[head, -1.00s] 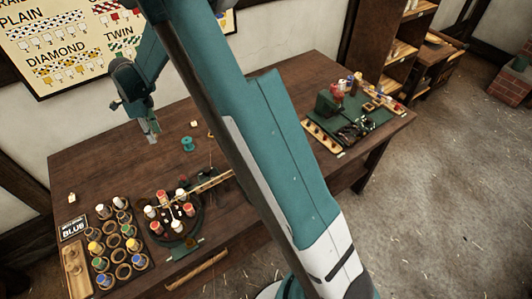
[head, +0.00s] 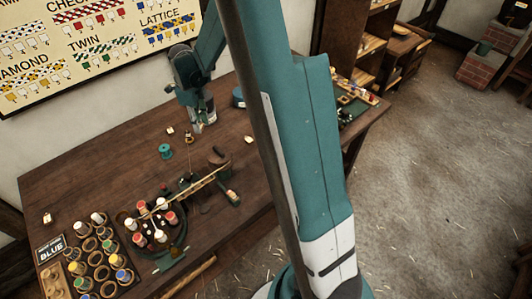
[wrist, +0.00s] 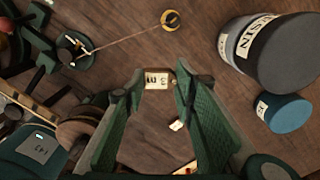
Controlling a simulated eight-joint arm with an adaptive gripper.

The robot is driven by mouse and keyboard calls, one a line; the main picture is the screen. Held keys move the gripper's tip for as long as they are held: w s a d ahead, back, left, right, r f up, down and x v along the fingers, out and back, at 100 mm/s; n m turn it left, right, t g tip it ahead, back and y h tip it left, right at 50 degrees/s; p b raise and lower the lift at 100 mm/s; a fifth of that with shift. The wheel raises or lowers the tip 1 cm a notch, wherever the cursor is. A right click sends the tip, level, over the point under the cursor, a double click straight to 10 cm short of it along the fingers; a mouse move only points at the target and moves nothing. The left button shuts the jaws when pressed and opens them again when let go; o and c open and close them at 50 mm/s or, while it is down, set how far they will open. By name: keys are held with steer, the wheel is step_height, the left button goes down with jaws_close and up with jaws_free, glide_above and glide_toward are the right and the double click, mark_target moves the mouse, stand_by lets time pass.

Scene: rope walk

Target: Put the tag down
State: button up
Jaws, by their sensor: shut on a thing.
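My gripper (wrist: 157,88) is shut on a small cream tag (wrist: 157,79) with dark lettering, pinched between the fingertips in the wrist view. In the head view my gripper (head: 203,125) is over the back of the wooden table (head: 110,150), right of a teal spool (head: 165,151). The held tag cannot be made out there. I cannot tell whether the tag touches the table.
A dark resin tin (wrist: 240,50) and a smaller blue tin (wrist: 287,113) are at right in the wrist view. A brass weight (wrist: 170,19) has a cord running left. The braiding stand (head: 150,235) and bobbin rack (head: 125,275) are nearer the front. Bare wood lies left of the spool.

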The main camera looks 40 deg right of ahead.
steer(key=s+d+m+b, duration=0.1)
steer(key=s+d+m, duration=0.3)
steer(key=s+d, duration=0.8)
steer(key=s+d+f+m, duration=0.1)
steer(key=s+d+m, duration=0.3)
steer(key=s+d, duration=0.8)
steer(key=s, duration=0.6)
steer(key=shift+s+d+f+b, duration=0.15)
steer(key=shift+s+d+b, duration=0.15)
steer(key=shift+d+b, duration=0.05)
steer(key=shift+f+b, duration=0.5)
steer(key=shift+f, duration=2.45)
steer(key=shift+f+b, duration=0.45)
steer(key=shift+f, duration=1.6)
steer(key=shift+f, duration=0.15)
steer(key=o, duration=0.7)
steer(key=shift+c, duration=0.2)
